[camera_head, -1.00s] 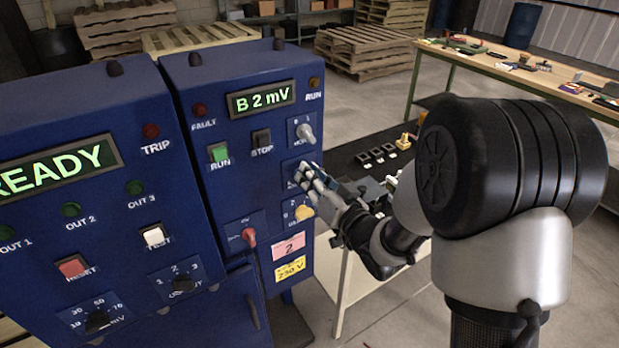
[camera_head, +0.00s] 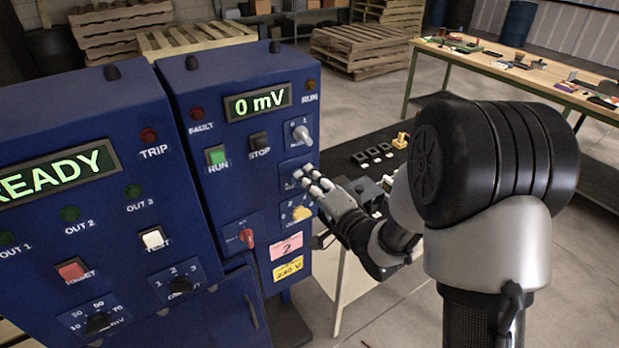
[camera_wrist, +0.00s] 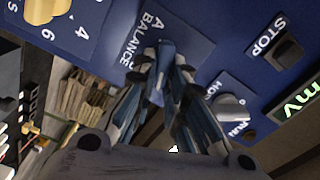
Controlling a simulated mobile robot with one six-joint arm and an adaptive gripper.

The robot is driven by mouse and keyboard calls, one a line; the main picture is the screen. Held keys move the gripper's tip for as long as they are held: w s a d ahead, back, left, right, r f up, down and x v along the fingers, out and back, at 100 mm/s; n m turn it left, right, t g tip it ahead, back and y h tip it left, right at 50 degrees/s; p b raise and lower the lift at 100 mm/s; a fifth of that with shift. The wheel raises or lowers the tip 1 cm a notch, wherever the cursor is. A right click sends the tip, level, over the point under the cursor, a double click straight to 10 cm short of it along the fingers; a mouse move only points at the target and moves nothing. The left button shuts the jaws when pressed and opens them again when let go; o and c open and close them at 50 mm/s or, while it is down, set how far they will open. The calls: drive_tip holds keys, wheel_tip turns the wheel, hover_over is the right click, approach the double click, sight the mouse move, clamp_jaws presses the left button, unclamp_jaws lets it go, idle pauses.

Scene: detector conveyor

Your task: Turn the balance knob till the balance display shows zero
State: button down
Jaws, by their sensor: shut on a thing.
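The balance display (camera_head: 258,102) on the right blue cabinet (camera_head: 215,115) reads "0 mV" in green in the head view. My gripper (camera_head: 308,178) is at the balance plate, below the stop button. In the wrist view my gripper (camera_wrist: 165,62) has its fingertips close together at the plate labelled "BALANCE" (camera_wrist: 150,25). The fingers are shut on the balance knob, which they hide almost fully in both views.
Close around the gripper are a grey mode knob (camera_head: 301,133) above, a yellow knob (camera_head: 301,213) below and a red switch (camera_head: 247,237) at lower left. The stop button (camera_head: 259,143) is above left. A dark-topped table (camera_head: 345,158) stands behind my arm.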

drive_tip(key=shift+m, duration=0.4)
drive_tip(key=c, duration=1.6)
unclamp_jaws()
drive_tip(key=v, duration=0.7)
drive_tip(key=shift+d, duration=0.15)
drive_tip(key=shift+s, duration=0.15)
